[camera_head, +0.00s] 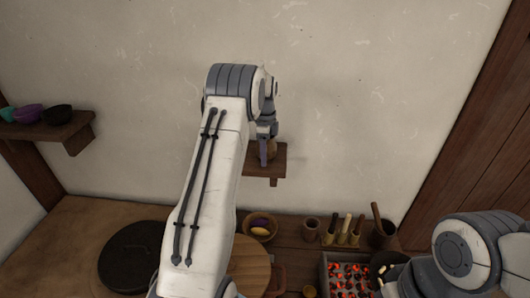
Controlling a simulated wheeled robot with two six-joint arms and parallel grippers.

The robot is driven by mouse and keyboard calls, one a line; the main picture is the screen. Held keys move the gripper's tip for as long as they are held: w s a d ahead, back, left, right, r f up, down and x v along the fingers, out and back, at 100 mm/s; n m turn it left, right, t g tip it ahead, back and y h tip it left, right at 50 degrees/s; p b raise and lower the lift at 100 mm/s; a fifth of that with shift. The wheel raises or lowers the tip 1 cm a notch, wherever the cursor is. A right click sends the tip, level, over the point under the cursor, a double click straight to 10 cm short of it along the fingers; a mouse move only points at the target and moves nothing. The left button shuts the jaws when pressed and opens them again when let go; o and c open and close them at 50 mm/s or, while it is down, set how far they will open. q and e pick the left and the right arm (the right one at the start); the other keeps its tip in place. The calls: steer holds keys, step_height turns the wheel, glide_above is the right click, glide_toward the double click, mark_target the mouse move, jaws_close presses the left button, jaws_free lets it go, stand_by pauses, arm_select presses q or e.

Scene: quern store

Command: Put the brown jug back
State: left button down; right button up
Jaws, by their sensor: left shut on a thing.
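My left arm reaches up the middle of the view to a small wooden wall shelf (280,171). My left gripper (266,158) points down over this shelf and is shut on a brown rounded thing, which looks like the brown jug (272,149). The gripper hides most of the jug. The jug is at the shelf's top, but I cannot tell whether it touches the board. Part of my right arm shows at the lower right; its gripper is not in view.
A left wall shelf (48,130) holds several small bowls.

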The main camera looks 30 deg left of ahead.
arm_select(q)
steer(key=shift+f, duration=0.15)
steer(key=shift+c, duration=1)
jaws_free()
